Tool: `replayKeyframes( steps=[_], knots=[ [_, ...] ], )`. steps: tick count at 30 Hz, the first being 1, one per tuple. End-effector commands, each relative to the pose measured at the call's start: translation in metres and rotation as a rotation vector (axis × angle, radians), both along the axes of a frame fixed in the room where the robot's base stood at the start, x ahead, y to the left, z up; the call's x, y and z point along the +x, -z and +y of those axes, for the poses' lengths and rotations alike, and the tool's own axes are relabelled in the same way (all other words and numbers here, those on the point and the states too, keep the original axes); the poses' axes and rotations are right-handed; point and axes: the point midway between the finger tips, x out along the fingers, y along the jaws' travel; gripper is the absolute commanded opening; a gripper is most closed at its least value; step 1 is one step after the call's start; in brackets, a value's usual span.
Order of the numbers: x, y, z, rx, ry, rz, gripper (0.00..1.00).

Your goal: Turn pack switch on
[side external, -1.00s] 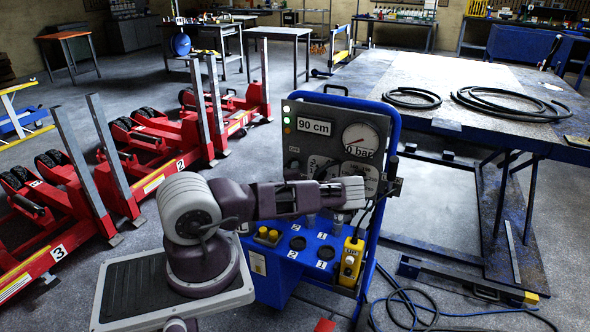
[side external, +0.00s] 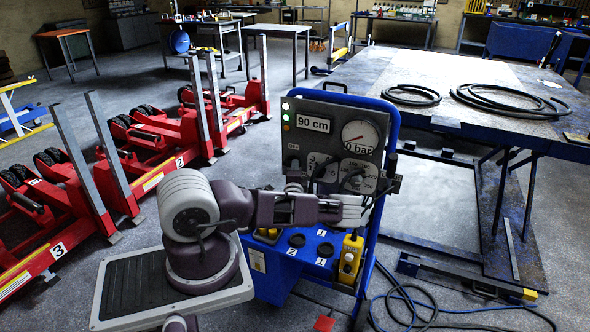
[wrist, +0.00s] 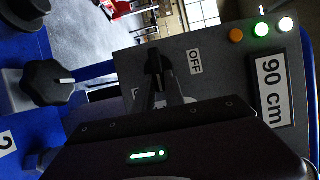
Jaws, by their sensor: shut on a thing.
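The pack switch (wrist: 153,62) is a black knob on the grey control panel (wrist: 230,90), beside an "OFF" label (wrist: 195,62) in the wrist view. My gripper (wrist: 158,84) is at the switch, with its fingers shut on the knob. The fingers partly hide the knob and a second label behind them. In the side view my gripper (side external: 294,171) is at the lower left of the panel (side external: 325,104), and the switch is too small and covered to make out its angle.
A display reads "90 cm" (wrist: 270,92). White, green and orange lamps (wrist: 260,30) sit near it. A gauge (side external: 360,136) reads "0 bar". A yellow pendant (side external: 350,259) hangs on the blue trolley (side external: 383,190). Red jacks (side external: 160,150) stand at left.

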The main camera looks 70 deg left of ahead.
Motion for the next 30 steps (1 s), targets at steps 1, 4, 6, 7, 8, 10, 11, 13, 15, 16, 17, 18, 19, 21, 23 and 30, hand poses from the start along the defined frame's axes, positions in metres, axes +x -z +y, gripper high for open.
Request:
replayKeyframes(
  steps=[1,4,6,7,8,10,11,13,15,16,17,18,19,21,23,30],
  knots=[
    [-0.001,0.001,0.0,-0.001,-0.003,0.004,0.16],
    [-0.001,0.001,0.0,-0.001,-0.002,0.004,0.36],
    [-0.001,0.0,0.0,0.0,-0.002,0.002,0.36],
    [-0.001,0.0,0.0,0.0,-0.002,0.002,0.36],
    [-0.001,0.0,0.0,0.0,-0.001,0.002,0.36],
    [-0.001,0.0,0.0,-0.001,-0.001,0.001,0.36],
    [-0.001,0.0,0.0,-0.001,-0.001,0.001,0.36],
    [-0.001,0.0,-0.001,-0.001,-0.001,0.001,0.36],
    [-0.003,0.001,-0.007,-0.001,-0.001,0.003,0.36],
    [-0.005,0.001,-0.013,-0.001,0.0,0.004,0.36],
    [-0.007,0.001,-0.018,-0.001,0.001,0.004,0.36],
    [-0.011,0.001,-0.027,-0.001,0.001,0.005,0.36],
    [-0.013,0.001,-0.033,0.0,0.0,0.004,0.36],
    [-0.019,0.001,-0.046,0.0,0.001,0.004,0.36],
    [-0.023,0.001,-0.055,0.0,0.0,0.004,0.36],
    [-0.028,0.001,-0.066,-0.001,-0.001,0.001,0.36]
  ],
)
